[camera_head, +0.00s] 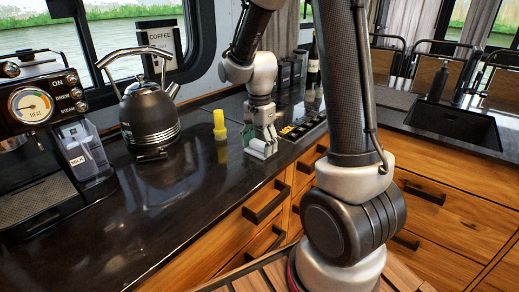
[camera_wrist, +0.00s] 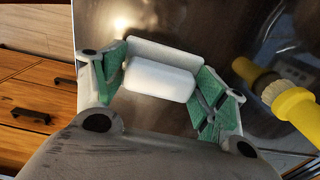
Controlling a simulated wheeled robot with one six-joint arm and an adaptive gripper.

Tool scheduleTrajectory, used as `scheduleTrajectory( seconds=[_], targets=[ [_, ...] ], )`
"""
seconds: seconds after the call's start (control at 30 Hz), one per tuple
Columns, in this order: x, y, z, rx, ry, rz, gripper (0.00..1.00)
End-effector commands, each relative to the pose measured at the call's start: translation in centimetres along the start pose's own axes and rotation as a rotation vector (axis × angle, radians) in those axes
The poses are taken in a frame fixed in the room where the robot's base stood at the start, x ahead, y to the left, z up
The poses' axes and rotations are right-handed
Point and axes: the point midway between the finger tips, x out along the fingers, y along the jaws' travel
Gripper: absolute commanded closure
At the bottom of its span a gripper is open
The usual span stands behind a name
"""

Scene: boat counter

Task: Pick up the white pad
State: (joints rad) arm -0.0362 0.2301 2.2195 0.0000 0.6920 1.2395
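The white pad (camera_head: 260,149) is a small, pale, rounded block near the front edge of the dark counter. It also shows in the wrist view (camera_wrist: 158,79), lying crosswise between my fingers. My gripper (camera_head: 264,141) is low over the counter at the pad. In the wrist view my gripper (camera_wrist: 162,72) has one green-lined finger at each end of the pad. The fingers are spread about as wide as the pad is long. I cannot tell whether both fingers press on it.
A yellow brush-like object (camera_head: 219,125) stands left of my gripper; its bristly end shows in the wrist view. A dark kettle (camera_head: 150,116) and coffee machine (camera_head: 45,130) are farther left. A dark tray (camera_head: 302,127) lies right. The front-left counter is clear.

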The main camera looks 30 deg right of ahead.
Motion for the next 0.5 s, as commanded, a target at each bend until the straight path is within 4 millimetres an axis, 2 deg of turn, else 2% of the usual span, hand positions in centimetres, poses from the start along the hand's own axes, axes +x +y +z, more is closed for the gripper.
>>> scheduleTrajectory(
  seconds=[0.03,0.1,0.13,0.5],
  targets=[
    [-0.01,0.00,0.00,0.000,0.000,0.000,0.46],
    [0.01,0.01,0.01,0.000,0.000,0.000,0.58],
    [0.02,0.01,0.01,0.000,0.000,0.000,0.61],
    [-0.04,0.08,0.05,0.001,-0.002,0.003,0.62]
  ],
)
